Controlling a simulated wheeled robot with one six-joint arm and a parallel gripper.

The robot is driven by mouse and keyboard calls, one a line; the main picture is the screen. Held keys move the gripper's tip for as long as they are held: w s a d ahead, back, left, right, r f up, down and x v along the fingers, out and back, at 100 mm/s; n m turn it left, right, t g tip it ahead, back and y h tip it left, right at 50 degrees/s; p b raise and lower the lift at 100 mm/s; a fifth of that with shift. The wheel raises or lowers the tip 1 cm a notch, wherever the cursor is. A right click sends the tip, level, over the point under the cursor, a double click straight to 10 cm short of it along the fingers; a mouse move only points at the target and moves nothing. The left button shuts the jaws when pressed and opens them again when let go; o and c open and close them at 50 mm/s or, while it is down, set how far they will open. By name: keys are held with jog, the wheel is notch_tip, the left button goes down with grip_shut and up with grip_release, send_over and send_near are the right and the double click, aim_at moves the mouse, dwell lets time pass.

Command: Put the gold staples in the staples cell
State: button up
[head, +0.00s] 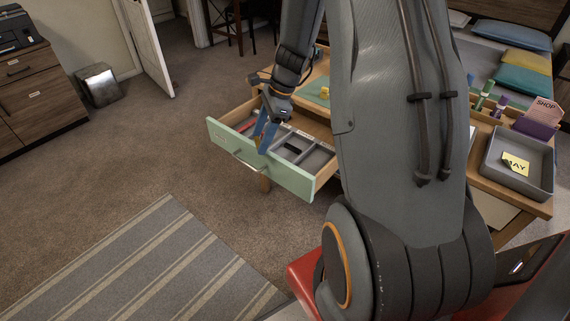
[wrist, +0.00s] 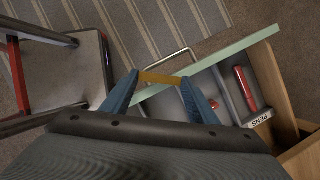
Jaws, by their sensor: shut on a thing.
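The gold staples (wrist: 160,77) are a thin gold strip held between the blue fingertips of my gripper (wrist: 160,79) in the wrist view. In the head view my gripper (head: 265,138) is over the open drawer, near its green front (head: 225,143); the staples are not clear there. The drawer holds a grey divided tray (head: 318,160) with several cells. A dark item (head: 293,149) lies in one cell. A red item (wrist: 246,89) lies in the cell beside the PENS label (wrist: 259,119). I cannot read a staples label, and my fingers hide part of the tray.
The drawer has a metal handle (head: 245,163) and wooden sides. The desk above bears a yellow item (head: 325,92) on a green mat and a grey tray (head: 542,190) with a yellow MAY note (head: 516,166). Carpet and a striped rug (head: 150,265) lie clear in front.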

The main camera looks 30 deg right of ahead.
jog(key=w+d+m+t+h+b, duration=0.1)
jog(key=d+m+t+h+b, duration=0.2)
jog(key=d+m, duration=0.5)
jog(key=m+b, duration=0.3)
jog(key=b, duration=0.4)
send_near(284, 152)
jog(key=a+f, duration=0.2)
jog(key=f, duration=0.1)
jog(key=a+f, duration=0.1)
jog(key=f, duration=0.1)
jog(key=shift+a+f, duration=0.15)
jog(key=shift+f, duration=0.15)
jog(key=o, duration=0.7)
jog(key=shift+o, duration=0.2)
